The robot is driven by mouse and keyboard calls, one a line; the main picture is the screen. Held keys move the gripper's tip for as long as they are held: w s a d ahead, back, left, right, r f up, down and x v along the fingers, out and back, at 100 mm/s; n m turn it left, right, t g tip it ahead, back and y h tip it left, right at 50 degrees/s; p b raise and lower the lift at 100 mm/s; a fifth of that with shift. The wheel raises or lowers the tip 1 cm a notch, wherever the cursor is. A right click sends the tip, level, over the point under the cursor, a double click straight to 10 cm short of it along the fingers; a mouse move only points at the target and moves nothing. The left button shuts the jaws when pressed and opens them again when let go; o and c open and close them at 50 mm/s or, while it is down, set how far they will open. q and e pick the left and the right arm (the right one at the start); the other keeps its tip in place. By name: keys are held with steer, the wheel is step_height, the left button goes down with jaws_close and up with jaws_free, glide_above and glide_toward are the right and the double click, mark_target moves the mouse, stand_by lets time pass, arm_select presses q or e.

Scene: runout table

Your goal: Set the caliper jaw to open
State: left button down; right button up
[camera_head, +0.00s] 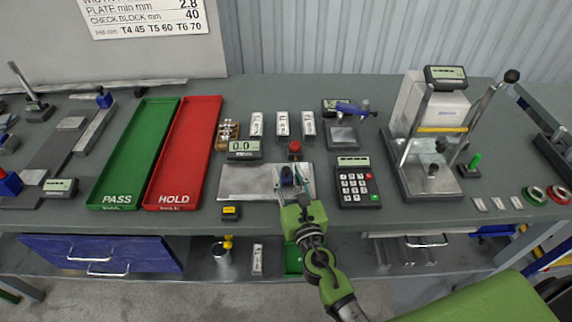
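A flat metal plate (243,183) lies near the front edge of the table, with a readout (243,149) showing 0.0 at its back left. It looks like the caliper fixture, but I cannot make out its jaw for sure. A red knob (295,148) stands at the plate's back right. My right gripper (296,178) is over the right part of the plate, at a small dark blue part. Its green body hides some of the plate's front, and whether its fingers are open or shut on that part is too small to tell. My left gripper is not in view.
A green PASS tray (137,155) and red HOLD tray (184,155) lie to the left. A keypad (356,184) is right of the plate, and a press-like stand (432,178) is farther right. Several small labelled blocks stand behind the plate. A small yellow-topped box (231,212) is at the front edge.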

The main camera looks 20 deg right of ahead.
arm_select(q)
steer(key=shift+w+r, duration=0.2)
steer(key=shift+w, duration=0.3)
arm_select(e)
steer(key=shift+w, duration=1.3)
jaws_close()
steer(key=a, duration=0.2)
steer(key=w+a, duration=0.1)
steer(key=a, duration=0.2)
steer(key=w+a, duration=0.1)
steer(key=a, duration=0.2)
steer(key=shift+w+a+b, duration=0.15)
steer(key=shift+b, duration=0.25)
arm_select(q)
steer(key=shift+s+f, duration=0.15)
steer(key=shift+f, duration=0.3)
arm_select(e)
jaws_free()
